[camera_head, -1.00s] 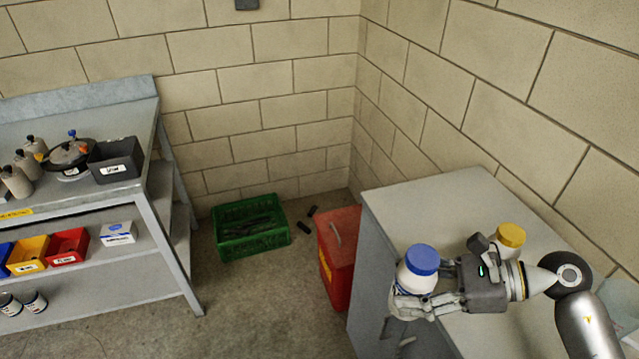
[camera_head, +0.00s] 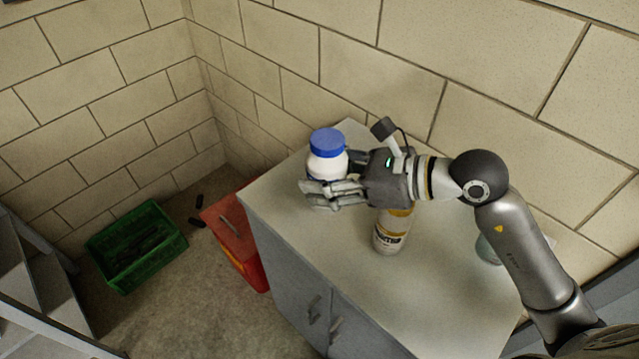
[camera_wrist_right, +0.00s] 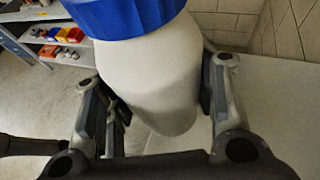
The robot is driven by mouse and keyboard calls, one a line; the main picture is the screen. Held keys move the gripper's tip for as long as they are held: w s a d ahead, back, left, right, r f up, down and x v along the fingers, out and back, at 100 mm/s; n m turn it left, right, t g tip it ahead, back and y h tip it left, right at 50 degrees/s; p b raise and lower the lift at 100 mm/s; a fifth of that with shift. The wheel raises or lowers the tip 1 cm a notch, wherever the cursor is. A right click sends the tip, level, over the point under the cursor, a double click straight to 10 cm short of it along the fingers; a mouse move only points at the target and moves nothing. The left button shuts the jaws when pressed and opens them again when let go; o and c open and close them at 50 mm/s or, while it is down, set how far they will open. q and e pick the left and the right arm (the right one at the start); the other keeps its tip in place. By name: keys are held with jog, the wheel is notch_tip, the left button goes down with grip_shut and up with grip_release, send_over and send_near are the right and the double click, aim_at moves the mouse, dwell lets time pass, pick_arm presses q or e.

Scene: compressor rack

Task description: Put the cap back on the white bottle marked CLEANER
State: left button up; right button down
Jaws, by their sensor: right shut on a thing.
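My right gripper (camera_head: 332,182) is shut on a white bottle with a blue cap (camera_head: 327,143), held upright near the far end of the cabinet top. In the right wrist view the fingers sit on both sides of the white bottle (camera_wrist_right: 155,75), and its blue cap (camera_wrist_right: 120,14) is on top. No label on this bottle can be read. A second pale bottle with a yellow band and a dark-lettered label (camera_head: 390,237) stands on the cabinet below the right gripper. Its top is hidden by the gripper, and its lettering is too small to read. My left gripper is not in view.
The grey cabinet top (camera_head: 350,270) has free room at its front. A clear greenish vessel (camera_head: 487,250) stands partly behind my right arm. A red box (camera_head: 236,235) and a green crate (camera_head: 136,246) are on the floor. A block wall borders the cabinet.

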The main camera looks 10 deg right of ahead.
jog(key=shift+w, duration=0.4)
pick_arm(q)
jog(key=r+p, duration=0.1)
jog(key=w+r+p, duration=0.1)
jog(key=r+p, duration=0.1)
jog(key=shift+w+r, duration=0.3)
pick_arm(e)
jog(key=w+d+f, duration=0.2)
jog(key=w+f, duration=0.7)
jog(key=w, duration=0.3)
jog(key=shift+w+f, duration=0.15)
jog(key=shift+w, duration=0.2)
jog(key=f, duration=0.1)
jog(key=f+p, duration=0.2)
jog(key=shift+w, duration=0.25)
jog(key=shift+f, duration=0.35)
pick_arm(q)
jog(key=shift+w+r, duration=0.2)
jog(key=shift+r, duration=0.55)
